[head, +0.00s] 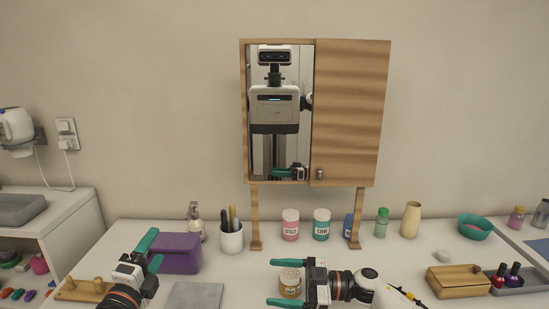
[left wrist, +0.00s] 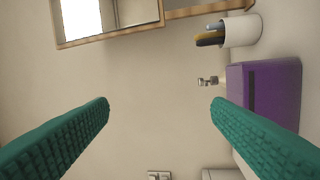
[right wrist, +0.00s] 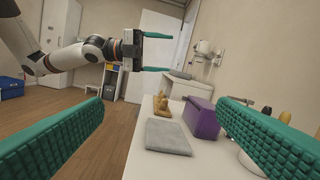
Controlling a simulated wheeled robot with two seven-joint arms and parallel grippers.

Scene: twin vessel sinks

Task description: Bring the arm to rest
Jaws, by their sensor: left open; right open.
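My left gripper (head: 151,250) is over the left part of the white counter in the head view, with its teal fingers apart and nothing between them. In the left wrist view its open fingers (left wrist: 160,115) face the wall. My right gripper (head: 290,282) reaches in from the right over the front of the counter, pointing left, with its fingers apart. A small jar with a brown lid (head: 290,281) shows between its fingers in the head view; the right wrist view shows empty space between the fingers (right wrist: 160,125).
A purple box (head: 175,253) and a grey cloth (head: 195,296) are near my left gripper. A cup of brushes (head: 231,238), pink jar (head: 290,225) and teal jar (head: 321,225) stand behind. A mirror cabinet (head: 350,110) stands on wooden legs. A wooden box (head: 457,281) is at the right.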

